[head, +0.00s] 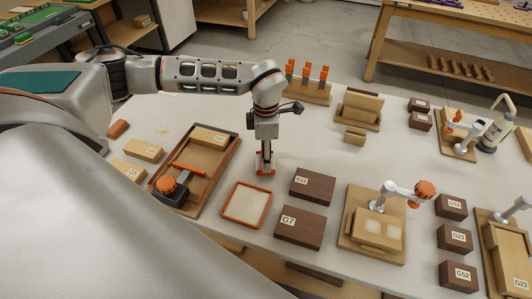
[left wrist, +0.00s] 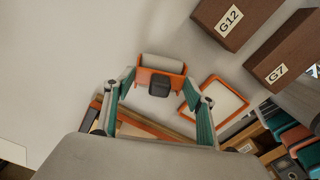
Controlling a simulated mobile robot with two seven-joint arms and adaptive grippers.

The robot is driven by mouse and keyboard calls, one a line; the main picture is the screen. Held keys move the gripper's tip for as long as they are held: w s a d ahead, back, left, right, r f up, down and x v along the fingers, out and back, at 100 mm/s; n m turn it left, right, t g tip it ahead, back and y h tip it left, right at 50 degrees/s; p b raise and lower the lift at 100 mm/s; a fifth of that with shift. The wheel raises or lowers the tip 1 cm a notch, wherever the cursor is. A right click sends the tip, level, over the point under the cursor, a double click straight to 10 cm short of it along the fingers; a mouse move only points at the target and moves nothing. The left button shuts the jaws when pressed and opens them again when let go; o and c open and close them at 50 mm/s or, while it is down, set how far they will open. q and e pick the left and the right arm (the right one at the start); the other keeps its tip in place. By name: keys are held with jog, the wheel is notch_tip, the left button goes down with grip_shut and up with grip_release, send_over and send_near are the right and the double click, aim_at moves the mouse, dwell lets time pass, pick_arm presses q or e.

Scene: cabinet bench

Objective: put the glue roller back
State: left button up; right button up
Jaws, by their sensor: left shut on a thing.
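My left gripper (head: 265,158) points down over the bench and is shut on the glue roller (head: 265,172). In the left wrist view, the left gripper (left wrist: 154,92) has its green-lined fingers on either side of the roller (left wrist: 162,64), which has a pale cylinder, an orange frame and a dark handle end. I cannot tell whether the roller touches the bench. An orange-rimmed tray with a pale inside (head: 224,213) lies just in front of it, apart from the roller. It also shows in the left wrist view (left wrist: 236,117). My right gripper is out of view.
Dark blocks G12 (head: 312,186) and G7 (head: 300,230) stand to the right. Bare bench lies behind them.

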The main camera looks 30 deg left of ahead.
pick_arm(q)
jog(key=o, duration=1)
jog(key=shift+f, duration=0.15)
notch_tip(320, 180, up, 12)
jog(key=shift+r, duration=0.2)
